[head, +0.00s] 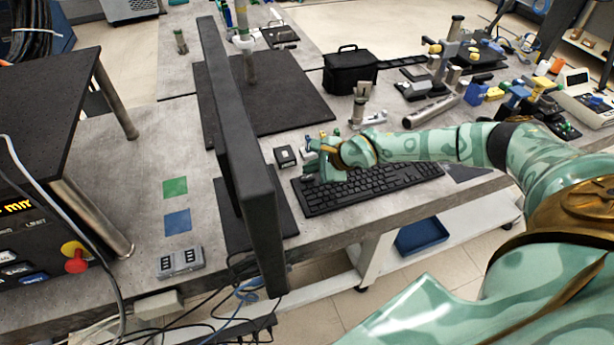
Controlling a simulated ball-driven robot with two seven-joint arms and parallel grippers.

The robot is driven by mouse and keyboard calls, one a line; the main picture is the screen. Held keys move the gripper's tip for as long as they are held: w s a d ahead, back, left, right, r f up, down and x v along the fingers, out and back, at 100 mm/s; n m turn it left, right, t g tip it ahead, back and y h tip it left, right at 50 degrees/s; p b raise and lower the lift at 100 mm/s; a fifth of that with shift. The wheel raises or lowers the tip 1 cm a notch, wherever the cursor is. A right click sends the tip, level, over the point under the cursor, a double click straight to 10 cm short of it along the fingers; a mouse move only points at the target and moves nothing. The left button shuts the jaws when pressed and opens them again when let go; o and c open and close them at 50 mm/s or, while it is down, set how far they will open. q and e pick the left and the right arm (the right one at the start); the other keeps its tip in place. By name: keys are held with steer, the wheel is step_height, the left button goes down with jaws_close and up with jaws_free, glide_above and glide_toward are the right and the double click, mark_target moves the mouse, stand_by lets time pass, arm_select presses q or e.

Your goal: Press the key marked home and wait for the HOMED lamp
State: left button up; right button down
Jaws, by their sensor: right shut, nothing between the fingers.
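A dark control box (55,235) stands at the left edge, cut off by the frame. Its amber display (15,206) shows only the end of a reading, "MM". A label that looks like LIMIT is below it, with several dark keys and a blue key (34,279) lower down. I cannot make out a key marked home or a HOMED lamp. My right gripper (312,162) is shut and empty, over the left end of the black keyboard (375,187), far right of the box. I cannot tell whether it touches the keyboard. My left gripper is out of view.
A thin black monitor (250,160) stands between my right gripper and the control box. A red knob on yellow (76,262) sticks out of the box. Green (175,187) and blue (177,221) squares and a small grey switch box (180,262) lie on the bench. Cables hang below.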

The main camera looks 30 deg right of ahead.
stand_by(0.4)
steer(key=shift+f, duration=0.45)
